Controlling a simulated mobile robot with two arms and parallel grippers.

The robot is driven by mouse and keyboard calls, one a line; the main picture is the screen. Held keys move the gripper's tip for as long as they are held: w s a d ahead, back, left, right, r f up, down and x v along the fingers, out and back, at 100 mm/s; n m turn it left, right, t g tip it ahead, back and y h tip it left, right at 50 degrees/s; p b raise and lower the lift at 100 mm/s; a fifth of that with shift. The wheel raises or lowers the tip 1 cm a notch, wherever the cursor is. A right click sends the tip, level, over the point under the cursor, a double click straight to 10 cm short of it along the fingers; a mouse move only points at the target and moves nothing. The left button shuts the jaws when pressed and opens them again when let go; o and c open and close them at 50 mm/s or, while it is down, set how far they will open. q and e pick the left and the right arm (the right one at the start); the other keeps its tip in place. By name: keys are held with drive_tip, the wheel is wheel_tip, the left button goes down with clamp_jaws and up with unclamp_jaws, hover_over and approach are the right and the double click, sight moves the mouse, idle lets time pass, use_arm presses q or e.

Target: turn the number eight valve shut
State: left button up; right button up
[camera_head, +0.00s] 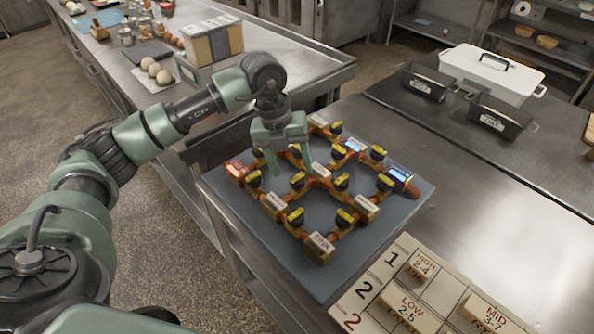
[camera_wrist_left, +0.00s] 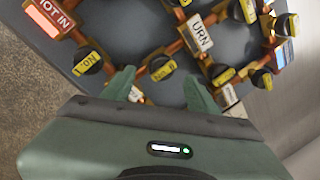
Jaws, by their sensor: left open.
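A dark slab (camera_head: 318,275) carries a grid of orange pipes and several black valves with yellow handles. The number eight valve (camera_head: 297,178) sits left of the middle. In the left wrist view, the number eight valve (camera_wrist_left: 162,70) shows its yellow label between my fingertips. My left gripper (camera_head: 290,164) points down over the slab, open, with one finger on each side of this valve. I cannot tell whether the fingers touch it. The number one valve (camera_wrist_left: 87,62) is to its left in the wrist view. My right gripper is out of view.
Other valves and white tags, one reading URN (camera_wrist_left: 200,34), crowd close around. A HOT IN box (camera_head: 237,168) is at the slab's left. A board with labelled blocks (camera_head: 345,312) lies in front. Black pans (camera_head: 428,83) and a white bin (camera_head: 490,72) stand on the right bench.

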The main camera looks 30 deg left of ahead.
sight(296, 176)
use_arm(q)
drive_tip(key=x, duration=0.3)
drive_tip(key=shift+w+d+f+p, duration=0.1)
drive_tip(key=shift+f+p, duration=0.2)
drive_tip(key=shift+f, duration=0.05)
drive_tip(key=shift+w+f, duration=0.1)
drive_tip(key=shift+f, duration=0.15)
clamp_jaws()
drive_tip(key=shift+f, duration=0.1)
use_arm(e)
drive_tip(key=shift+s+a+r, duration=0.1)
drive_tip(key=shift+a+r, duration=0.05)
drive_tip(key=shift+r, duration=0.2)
